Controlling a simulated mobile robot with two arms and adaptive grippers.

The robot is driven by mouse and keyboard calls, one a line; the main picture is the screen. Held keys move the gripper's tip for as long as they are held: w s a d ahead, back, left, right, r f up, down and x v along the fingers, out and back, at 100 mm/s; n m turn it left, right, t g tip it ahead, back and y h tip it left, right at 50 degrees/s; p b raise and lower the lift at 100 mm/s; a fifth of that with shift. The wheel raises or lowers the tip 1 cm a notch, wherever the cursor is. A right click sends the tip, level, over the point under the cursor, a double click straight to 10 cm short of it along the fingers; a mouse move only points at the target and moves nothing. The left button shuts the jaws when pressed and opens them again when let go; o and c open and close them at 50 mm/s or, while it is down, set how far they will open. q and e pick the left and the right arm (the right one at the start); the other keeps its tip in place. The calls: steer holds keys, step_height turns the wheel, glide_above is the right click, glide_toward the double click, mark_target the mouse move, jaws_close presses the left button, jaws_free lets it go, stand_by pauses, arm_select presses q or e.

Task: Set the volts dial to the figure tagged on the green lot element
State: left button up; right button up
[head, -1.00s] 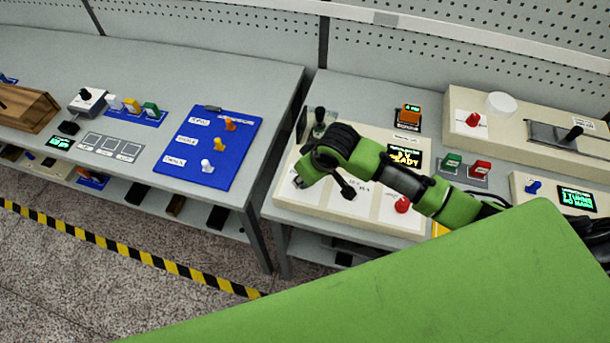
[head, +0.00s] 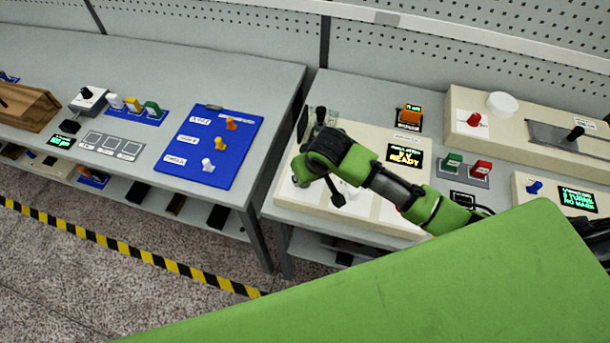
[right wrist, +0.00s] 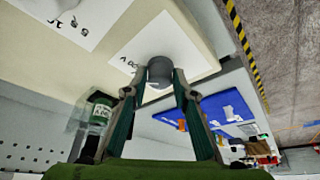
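The volts dial (right wrist: 160,71) shows in the right wrist view as a grey round knob on a white card (right wrist: 195,45) with partly hidden lettering. My right gripper (right wrist: 161,78) has a finger against each side of this knob and looks shut on it. In the head view my right arm reaches over the cream panel (head: 383,214) to its left end, where the wrist hides the dial and fingertips. A green object with white markings (right wrist: 99,114) stands left of the fingers in the right wrist view; its figure is too small to read. My left gripper is not in view.
The panel has a display (head: 405,156) reading READY. Green (head: 452,161) and red (head: 481,168) switches stand to its right. A blue board (head: 212,150) with pegs and a blue rack (head: 135,115) lie on the left bench. A gap separates the benches.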

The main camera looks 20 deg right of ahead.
steer(key=shift+o, duration=1.3)
steer(key=v, duration=1.2)
steer(key=shift+w, duration=0.1)
